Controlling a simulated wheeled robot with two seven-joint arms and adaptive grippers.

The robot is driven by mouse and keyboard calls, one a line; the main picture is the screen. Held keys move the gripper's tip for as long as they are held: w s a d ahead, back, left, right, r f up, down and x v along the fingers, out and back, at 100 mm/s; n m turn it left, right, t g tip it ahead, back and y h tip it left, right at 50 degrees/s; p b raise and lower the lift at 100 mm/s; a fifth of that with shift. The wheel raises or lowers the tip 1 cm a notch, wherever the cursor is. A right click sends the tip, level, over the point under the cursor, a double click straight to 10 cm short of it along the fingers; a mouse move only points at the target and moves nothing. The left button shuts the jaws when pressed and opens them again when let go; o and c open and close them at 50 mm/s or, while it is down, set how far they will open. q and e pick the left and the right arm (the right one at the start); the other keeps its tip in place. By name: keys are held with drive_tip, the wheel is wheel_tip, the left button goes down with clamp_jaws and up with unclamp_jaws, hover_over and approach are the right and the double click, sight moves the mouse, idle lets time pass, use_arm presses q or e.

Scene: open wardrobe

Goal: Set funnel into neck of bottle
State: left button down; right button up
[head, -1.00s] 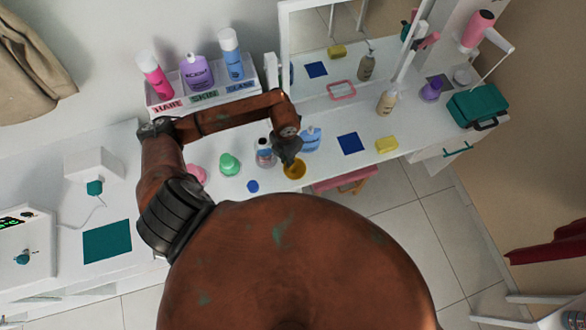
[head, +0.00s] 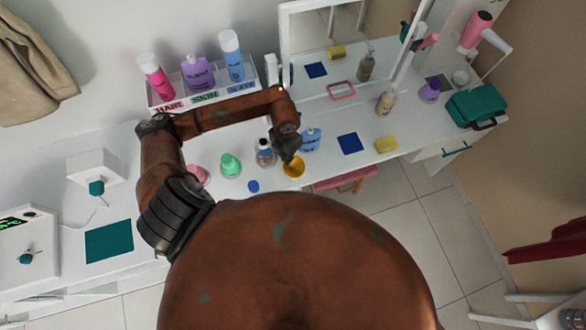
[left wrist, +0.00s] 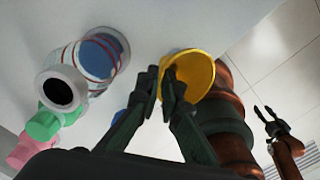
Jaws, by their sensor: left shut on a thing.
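The yellow funnel (head: 294,170) is held by my left gripper (head: 289,155) above the front part of the white counter. In the left wrist view the two dark fingertips (left wrist: 162,88) are shut on the side of the funnel (left wrist: 200,72). The clear bottle (head: 264,158) with blue liquid stands just left of the gripper. In the left wrist view the bottle (left wrist: 68,88) shows its dark open neck, apart from the funnel. My right gripper (left wrist: 264,108) shows at the right of the left wrist view, with its fingers apart and empty.
A green bottle (head: 230,166) and a pink one (head: 197,174) stand left of the clear bottle. A blue bottle (head: 311,141) stands close on its right. A blue cap (head: 253,186) lies in front. A labelled rack (head: 205,99) and mirror (head: 340,83) are behind.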

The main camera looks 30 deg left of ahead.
use_arm(q)
drive_tip(key=shift+r, duration=0.1)
drive_tip(key=shift+r+p, duration=1.5)
drive_tip(key=shift+r, duration=0.95)
drive_tip(key=shift+d, duration=0.1)
